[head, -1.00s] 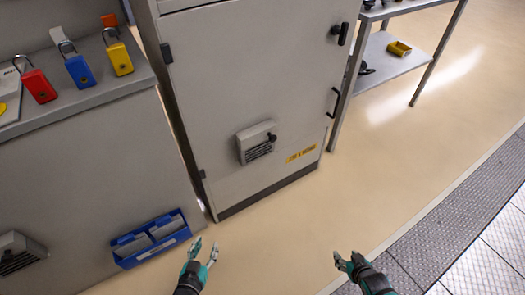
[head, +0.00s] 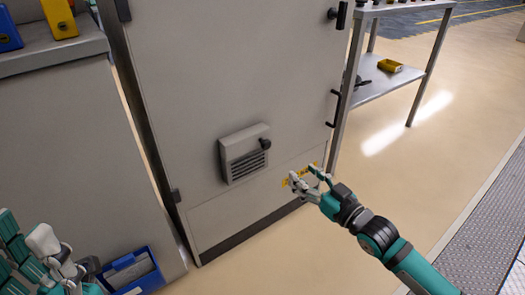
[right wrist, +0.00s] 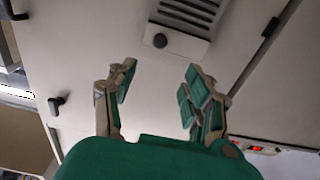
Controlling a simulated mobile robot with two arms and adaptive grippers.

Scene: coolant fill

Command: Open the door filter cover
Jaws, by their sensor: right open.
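The door filter cover (head: 240,158) is a grey box with a slatted vent and a dark round knob (head: 265,144) at its upper right. It lies flat against the cabinet door. It also shows at the top of the right wrist view (right wrist: 178,22), with its knob (right wrist: 160,41). My right gripper (head: 303,174) is open and empty, in front of the door, right of and slightly below the cover in the head view. Its spread fingers also show in the right wrist view (right wrist: 160,70). My left gripper (head: 66,254) is at the lower left corner, partly cut off; its opening is unclear.
The cabinet door (head: 215,75) is shut. A blue bin (head: 140,272) hangs low at the left, close to my left gripper. The floor at right is clear.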

